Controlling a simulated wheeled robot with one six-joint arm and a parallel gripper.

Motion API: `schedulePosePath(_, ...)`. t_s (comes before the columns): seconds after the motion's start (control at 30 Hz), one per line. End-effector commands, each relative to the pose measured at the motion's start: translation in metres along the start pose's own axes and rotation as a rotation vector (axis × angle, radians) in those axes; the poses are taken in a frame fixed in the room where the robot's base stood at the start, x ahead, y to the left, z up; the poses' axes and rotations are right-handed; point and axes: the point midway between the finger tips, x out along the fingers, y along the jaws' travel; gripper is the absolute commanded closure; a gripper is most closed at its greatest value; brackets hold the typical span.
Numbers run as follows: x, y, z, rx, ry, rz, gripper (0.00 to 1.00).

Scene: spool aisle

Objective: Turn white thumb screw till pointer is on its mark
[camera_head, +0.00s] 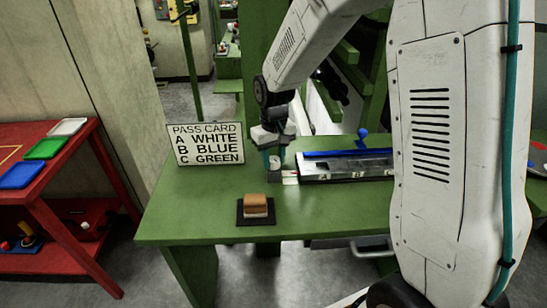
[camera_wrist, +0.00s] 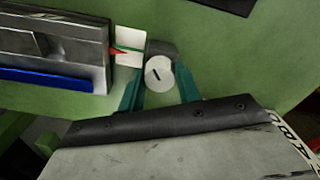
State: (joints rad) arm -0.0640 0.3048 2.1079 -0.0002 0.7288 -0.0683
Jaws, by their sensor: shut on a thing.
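The white thumb screw (camera_wrist: 158,73) shows in the wrist view as a round disc with a short dark line on its face. My gripper (camera_wrist: 160,84) has its teal fingers on both sides of the screw and is shut on it. In the head view my gripper (camera_head: 272,158) is low at the left end of the grey metal fixture (camera_head: 318,172). A red pointer (camera_wrist: 119,52) lies over a white plate (camera_wrist: 129,38) between fixture and screw. A thin darker line crosses the plate near the pointer's tip; I cannot tell whether they line up exactly.
The fixture carries a blue bar (camera_head: 345,153) and a blue-knobbed lever (camera_head: 362,134). A pass card (camera_head: 208,144) stands left of my gripper. A brown block (camera_head: 255,202) sits on a black pad (camera_head: 243,221) in front. The green table (camera_head: 185,215) is clear at its front left.

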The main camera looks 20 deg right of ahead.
Motion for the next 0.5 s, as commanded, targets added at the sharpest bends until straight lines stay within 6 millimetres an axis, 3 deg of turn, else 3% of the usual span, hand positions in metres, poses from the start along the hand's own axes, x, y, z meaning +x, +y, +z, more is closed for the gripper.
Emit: schedulePosePath(0.5, -0.0003, -0.0001, 0.0002, 0.447, -0.001, 0.000, 0.89)
